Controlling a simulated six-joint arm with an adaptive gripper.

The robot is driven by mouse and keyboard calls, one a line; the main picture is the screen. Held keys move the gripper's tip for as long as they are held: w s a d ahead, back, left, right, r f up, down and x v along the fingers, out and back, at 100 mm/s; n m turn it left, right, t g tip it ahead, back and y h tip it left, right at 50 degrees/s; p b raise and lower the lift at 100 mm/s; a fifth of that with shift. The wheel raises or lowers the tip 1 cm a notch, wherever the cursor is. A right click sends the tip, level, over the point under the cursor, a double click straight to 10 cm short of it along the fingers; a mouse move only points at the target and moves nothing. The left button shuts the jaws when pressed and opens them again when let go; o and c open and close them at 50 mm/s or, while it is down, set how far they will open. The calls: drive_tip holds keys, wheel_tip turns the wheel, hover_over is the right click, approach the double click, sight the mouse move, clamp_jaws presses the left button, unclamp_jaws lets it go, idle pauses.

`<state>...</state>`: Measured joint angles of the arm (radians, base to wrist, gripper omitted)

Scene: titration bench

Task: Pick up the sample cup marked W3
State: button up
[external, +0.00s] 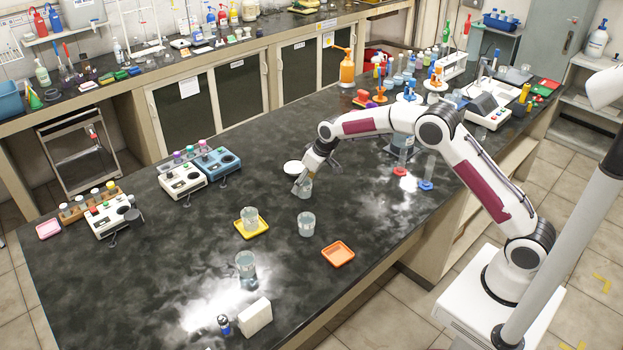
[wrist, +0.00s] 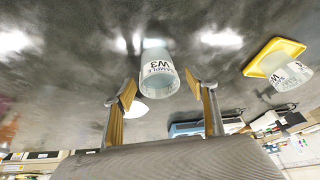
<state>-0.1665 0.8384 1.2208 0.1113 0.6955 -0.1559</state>
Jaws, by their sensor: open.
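The sample cup marked W3 (wrist: 157,72) is a clear, pale cup; its label appears upside down in the wrist view. In the external view a cup (external: 306,191) stands on the dark bench at the end of my gripper (external: 301,186), partly hidden by it. In the wrist view my gripper (wrist: 162,92) is open, with one yellow-padded finger on each side of the W3 cup. Gaps show between the pads and the cup, and the cup appears to rest on the bench. I cannot tell how deep it sits between the fingers.
Another labelled cup (wrist: 290,76) stands on a yellow tray (external: 253,234). A white round dish (external: 292,167) is just behind my gripper. An orange tray (external: 338,253) lies right. Bench between them is clear.

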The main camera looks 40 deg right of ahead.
drive_tip(key=c, duration=1.3)
drive_tip(key=shift+o, duration=0.2)
drive_tip(key=shift+r, duration=0.15)
wheel_tip(320, 180, up, 10)
